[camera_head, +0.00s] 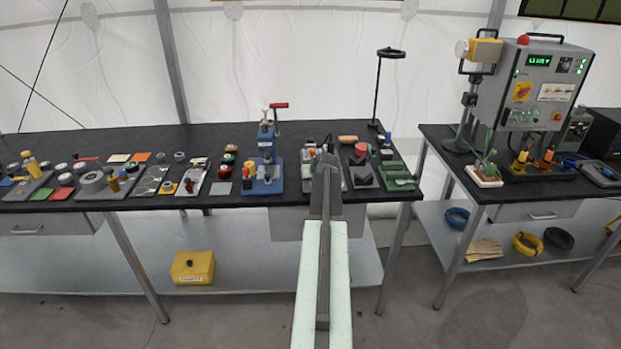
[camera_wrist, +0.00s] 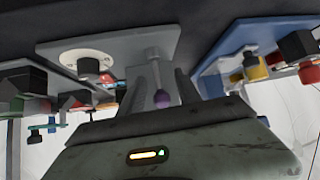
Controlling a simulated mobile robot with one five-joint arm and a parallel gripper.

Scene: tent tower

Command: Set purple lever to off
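The purple lever (camera_wrist: 161,98) shows in the wrist view as a thin grey rod with a round purple knob. It stands on a grey plate (camera_wrist: 120,40), beside a white disc with a dark centre. My gripper (camera_wrist: 160,90) is open, with one grey finger on each side of the lever. I cannot tell whether either finger touches it. In the head view my gripper (camera_head: 327,155) is over the right part of the black table (camera_head: 120,142). My arm hides much of the plate there, and I cannot make out the purple knob.
The wrist view appears upside down. A blue plate (camera_wrist: 235,55) with red and yellow parts is close on its right. In the head view a blue press-like fixture (camera_head: 265,160) stands left of my gripper. A green fixture (camera_head: 398,174) and a tall black stand (camera_head: 378,90) are right.

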